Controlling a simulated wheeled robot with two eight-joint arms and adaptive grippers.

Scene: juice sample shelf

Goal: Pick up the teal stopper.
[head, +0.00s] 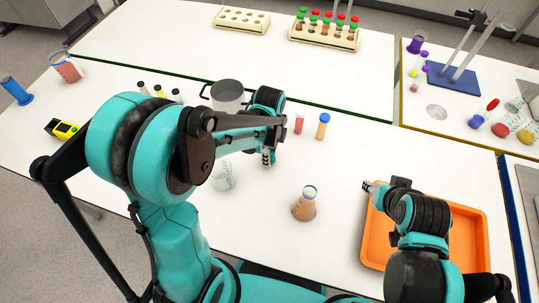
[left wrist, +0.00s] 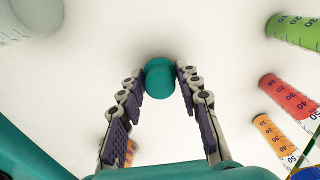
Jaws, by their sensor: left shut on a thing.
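The teal stopper (left wrist: 159,78) is a small round piece in the left wrist view, held between the two fingertips of my left gripper (left wrist: 160,70). The fingers touch it from both sides near their tips. In the head view my left gripper (head: 268,156) points down at the middle of the white table, and the stopper cannot be made out there. Whether the stopper is clear of the table is not plain. My right gripper (head: 370,187) is at the left edge of the orange tray, and its fingers are too small to read.
A grey pot (head: 228,92) stands behind the left gripper, a glass beaker (head: 222,176) to its left. A flask (head: 305,204) stands in front, left of the orange tray (head: 482,235).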

